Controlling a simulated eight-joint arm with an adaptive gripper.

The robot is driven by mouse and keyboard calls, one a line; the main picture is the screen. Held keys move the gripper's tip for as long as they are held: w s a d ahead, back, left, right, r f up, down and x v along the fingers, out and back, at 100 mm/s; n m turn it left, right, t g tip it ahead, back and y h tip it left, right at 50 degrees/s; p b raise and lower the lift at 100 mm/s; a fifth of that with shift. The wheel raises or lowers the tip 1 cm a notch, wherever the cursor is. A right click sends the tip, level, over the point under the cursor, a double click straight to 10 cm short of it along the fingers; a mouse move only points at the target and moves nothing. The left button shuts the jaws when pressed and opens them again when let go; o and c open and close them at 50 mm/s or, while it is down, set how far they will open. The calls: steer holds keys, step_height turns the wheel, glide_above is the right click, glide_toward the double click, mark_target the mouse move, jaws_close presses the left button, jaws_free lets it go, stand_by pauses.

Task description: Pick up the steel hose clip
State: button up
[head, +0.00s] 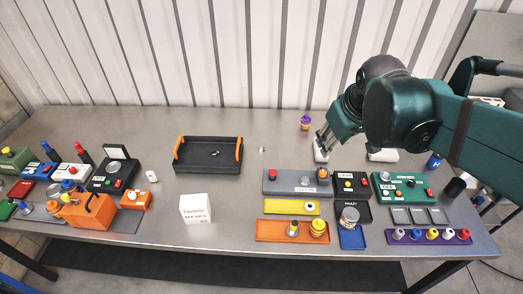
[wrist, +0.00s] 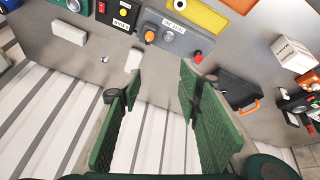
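A small silvery piece (head: 262,149), which looks like the steel hose clip, lies on the bare grey table right of the black tray. It is too small to make out its shape. I cannot pick it out surely in the wrist view. My gripper (head: 321,143) is above the back of the table, to the right of that piece and apart from it. In the wrist view its two green fingers (wrist: 155,85) are spread wide with nothing between them.
The black tray (head: 207,169) with orange handles holds a small dark item. A grey panel (head: 290,188) with knobs stands in front of the gripper, and a white block (wrist: 133,60) lies near it. A purple-topped object (head: 305,122) stands behind. Table around the silvery piece is clear.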

steer(key=w+a+f+n+g, duration=0.1)
steer(key=w+a+n, duration=0.15)
steer(key=w, duration=0.25)
steer(key=w+a+f+n, duration=0.1)
steer(key=w+a, duration=0.2)
steer(key=w, duration=0.3)
steer(key=n+g, duration=0.4)
steer(key=n, duration=0.5)
glide_above(260, 148)
step_height(260, 148, down, 24)
steer(key=shift+f+b, duration=0.25)
steer(key=shift+b, duration=0.05)
steer(key=shift+f, duration=1.25)
steer(key=shift+f, duration=0.15)
